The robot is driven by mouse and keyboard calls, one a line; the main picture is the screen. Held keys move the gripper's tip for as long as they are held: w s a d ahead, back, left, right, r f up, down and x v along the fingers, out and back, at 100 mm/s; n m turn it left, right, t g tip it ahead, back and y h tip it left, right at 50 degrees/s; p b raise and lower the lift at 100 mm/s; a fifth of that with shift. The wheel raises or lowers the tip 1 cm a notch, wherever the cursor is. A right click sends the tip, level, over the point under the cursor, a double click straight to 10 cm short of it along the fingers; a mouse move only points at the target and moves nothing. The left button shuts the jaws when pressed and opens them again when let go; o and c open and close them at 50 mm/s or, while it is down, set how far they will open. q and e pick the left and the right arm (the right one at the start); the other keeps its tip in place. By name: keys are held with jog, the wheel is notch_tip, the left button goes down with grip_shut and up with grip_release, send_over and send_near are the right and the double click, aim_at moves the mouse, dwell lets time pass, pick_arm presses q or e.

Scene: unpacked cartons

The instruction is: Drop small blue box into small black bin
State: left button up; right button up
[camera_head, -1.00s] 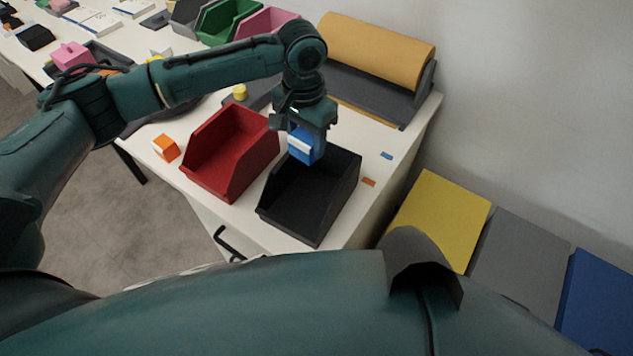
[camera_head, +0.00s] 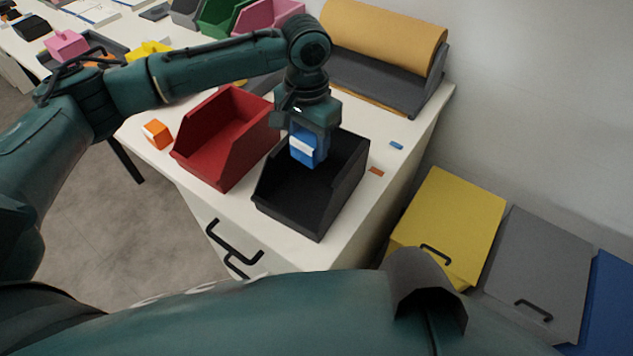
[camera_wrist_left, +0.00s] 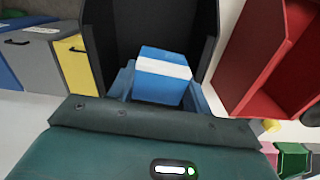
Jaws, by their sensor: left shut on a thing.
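The small blue box (camera_head: 306,150) has a white band. My left gripper (camera_head: 309,140) is shut on it and holds it over the back part of the small black bin (camera_head: 291,213). In the left wrist view the blue box (camera_wrist_left: 163,77) sits between the fingers, with the black bin (camera_wrist_left: 100,45) behind it. The bin stands open on the white table, and the part of its floor that shows looks empty. The gripper hides part of the bin's back. My right gripper is not in view.
A red bin (camera_head: 215,140) stands just left of the black bin. An orange and white box (camera_head: 157,134) lies left of it. A roll holder with orange material (camera_head: 383,40) stands behind. Small blue and orange pieces lie right of the black bin.

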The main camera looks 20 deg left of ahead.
pick_arm(q)
jog(key=o, duration=1)
notch_tip(320, 180, up, 13)
jog(key=shift+r+p, duration=0.1)
jog(key=shift+p, duration=0.2)
